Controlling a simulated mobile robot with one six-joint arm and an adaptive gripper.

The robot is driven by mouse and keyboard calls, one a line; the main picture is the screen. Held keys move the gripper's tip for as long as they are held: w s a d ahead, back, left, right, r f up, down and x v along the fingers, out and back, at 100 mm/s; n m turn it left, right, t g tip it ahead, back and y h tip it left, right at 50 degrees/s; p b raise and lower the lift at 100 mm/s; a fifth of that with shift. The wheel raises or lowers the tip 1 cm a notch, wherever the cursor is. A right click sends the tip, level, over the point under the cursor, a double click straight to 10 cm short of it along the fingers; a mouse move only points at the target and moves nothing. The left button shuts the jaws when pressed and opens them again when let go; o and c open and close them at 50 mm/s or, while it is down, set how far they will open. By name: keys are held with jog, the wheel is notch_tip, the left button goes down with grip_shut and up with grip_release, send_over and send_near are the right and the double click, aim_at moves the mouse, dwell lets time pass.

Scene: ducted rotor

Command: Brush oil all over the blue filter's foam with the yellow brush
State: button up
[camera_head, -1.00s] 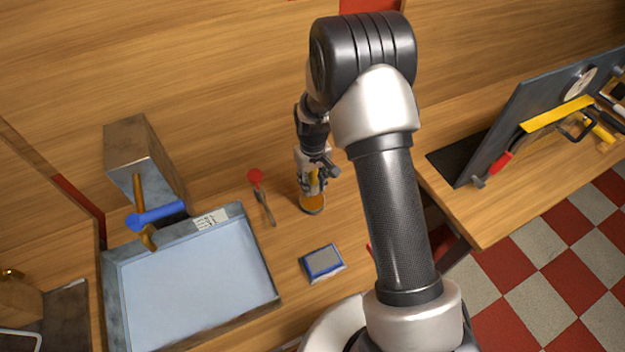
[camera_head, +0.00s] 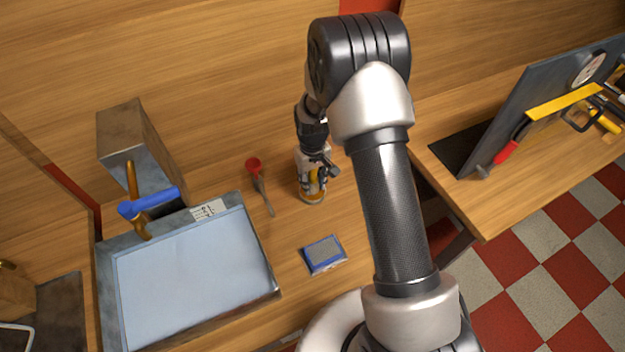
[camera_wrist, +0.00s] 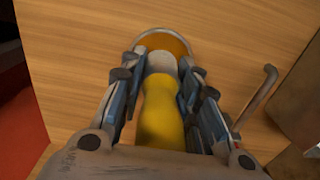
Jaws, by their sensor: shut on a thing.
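The blue filter (camera_head: 324,254) lies flat on the wooden bench, its grey foam face up inside a blue frame. My gripper (camera_head: 314,182) is behind it, above a small round container of amber oil (camera_head: 311,198). In the wrist view my gripper (camera_wrist: 160,95) is shut on the yellow brush (camera_wrist: 163,115), gripping it between both fingers. The brush's pale metal collar points toward the oil container (camera_wrist: 163,41). The bristles are hidden, and I cannot tell how deep they are in the oil.
A red-ended tool (camera_head: 254,165) lies between sink and container. A dark panel with tools (camera_head: 530,115) stands at the right. Bench around the filter is clear.

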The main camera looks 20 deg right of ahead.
aim_at(312, 176)
jog(key=shift+s+f+b, duration=0.1)
jog(key=shift+f+b, duration=0.35)
jog(key=shift+f, duration=0.15)
dwell(1.5)
jog(key=shift+r, duration=0.15)
jog(key=shift+r+p, duration=2.25)
jog(key=shift+r, duration=1.15)
